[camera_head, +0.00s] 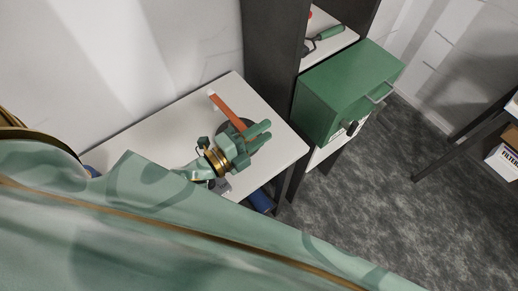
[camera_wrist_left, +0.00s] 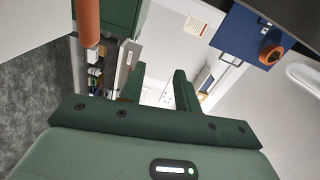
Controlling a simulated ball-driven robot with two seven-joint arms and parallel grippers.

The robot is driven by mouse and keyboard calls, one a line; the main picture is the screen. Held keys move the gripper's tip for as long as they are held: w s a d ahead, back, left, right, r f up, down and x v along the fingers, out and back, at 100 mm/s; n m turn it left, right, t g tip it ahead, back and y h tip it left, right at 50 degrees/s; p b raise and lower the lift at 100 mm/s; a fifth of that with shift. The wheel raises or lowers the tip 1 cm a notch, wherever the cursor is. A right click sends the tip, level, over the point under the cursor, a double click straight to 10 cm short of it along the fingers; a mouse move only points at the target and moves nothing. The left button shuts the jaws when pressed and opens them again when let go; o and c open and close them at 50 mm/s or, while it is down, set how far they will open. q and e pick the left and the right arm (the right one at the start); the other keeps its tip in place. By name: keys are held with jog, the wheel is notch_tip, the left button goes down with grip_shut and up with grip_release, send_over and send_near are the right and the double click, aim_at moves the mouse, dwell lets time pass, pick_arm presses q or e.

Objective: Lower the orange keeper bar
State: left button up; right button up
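The orange keeper bar (camera_head: 226,108) lies slanted above the white bench top, with a pale piece at its far-left end. Its near end passes behind my left gripper (camera_head: 266,132), where a dark round object (camera_head: 229,127) partly shows. An orange rod, apparently the same bar (camera_wrist_left: 88,22), stands at the upper left in the left wrist view. My left gripper (camera_wrist_left: 158,85) has its two fingers apart there, with nothing seen held between them. The bar is to the side of the fingers; I cannot tell whether it touches the gripper. My right gripper is not in view.
A green drawer box (camera_head: 345,88) with handles stands right of the white bench (camera_head: 284,148). A green-handled tool (camera_head: 328,34) lies on the shelf above. A blue object (camera_head: 262,200) is below the bench. A blue panel (camera_wrist_left: 238,32) shows in the wrist view.

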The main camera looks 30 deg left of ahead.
pick_arm(q)
jog(key=s+d+r, duration=0.4)
jog(key=s+r, duration=0.2)
jog(key=s, duration=0.3)
jog(key=shift+s+d, duration=0.15)
jog(key=shift+s, duration=0.2)
jog(key=shift+f, duration=0.1)
